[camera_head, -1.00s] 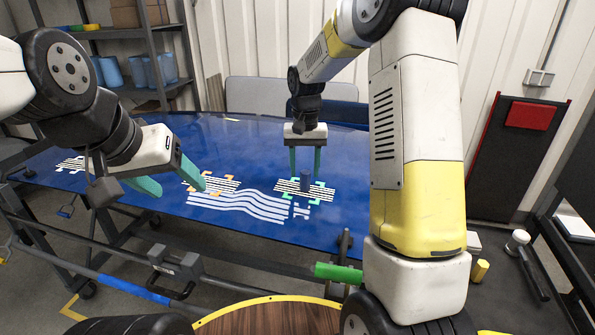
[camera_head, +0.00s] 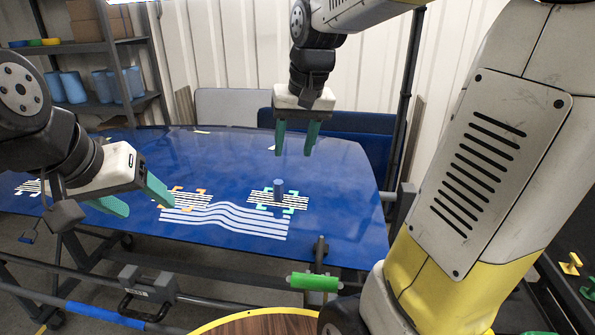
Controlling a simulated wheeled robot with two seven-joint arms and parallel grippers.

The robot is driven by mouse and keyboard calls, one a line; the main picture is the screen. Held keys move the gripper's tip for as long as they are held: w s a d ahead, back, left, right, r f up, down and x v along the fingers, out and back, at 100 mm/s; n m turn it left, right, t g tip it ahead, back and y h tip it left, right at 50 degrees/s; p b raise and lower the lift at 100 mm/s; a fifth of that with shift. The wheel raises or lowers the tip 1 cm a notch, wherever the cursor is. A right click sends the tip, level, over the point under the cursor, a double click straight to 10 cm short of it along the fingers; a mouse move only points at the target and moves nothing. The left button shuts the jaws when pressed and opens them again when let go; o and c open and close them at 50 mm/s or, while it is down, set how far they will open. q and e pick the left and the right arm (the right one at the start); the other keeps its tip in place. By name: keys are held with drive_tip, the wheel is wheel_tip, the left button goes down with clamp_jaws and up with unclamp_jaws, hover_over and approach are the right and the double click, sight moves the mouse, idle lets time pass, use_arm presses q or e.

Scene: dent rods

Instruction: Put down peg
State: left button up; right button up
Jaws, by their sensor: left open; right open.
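A short blue peg (camera_head: 278,189) stands upright on the blue table panel (camera_head: 340,215), on a striped patch with teal corner marks (camera_head: 293,203). My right gripper (camera_head: 296,152) hangs above and behind the peg, open and empty, with its green fingers pointing down and clear of it. My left gripper (camera_head: 138,200) is open and empty at the left, near the striped patch with orange corner marks (camera_head: 180,193). The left fingers point right and downward.
White wavy stripes (camera_head: 230,218) run across the panel's front. A shelf (camera_head: 95,105) with blue cups (camera_head: 72,87) stands at the back left. A cart frame with a green handle (camera_head: 314,282) lies before the panel. The panel's right side is clear.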

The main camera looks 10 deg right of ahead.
drive_tip(key=s+n+t+y, duration=0.1)
drive_tip(key=s+t, duration=0.2)
drive_tip(key=s, duration=1)
drive_tip(key=shift+d+f, duration=0.15)
drive_tip(key=shift+f, duration=0.2)
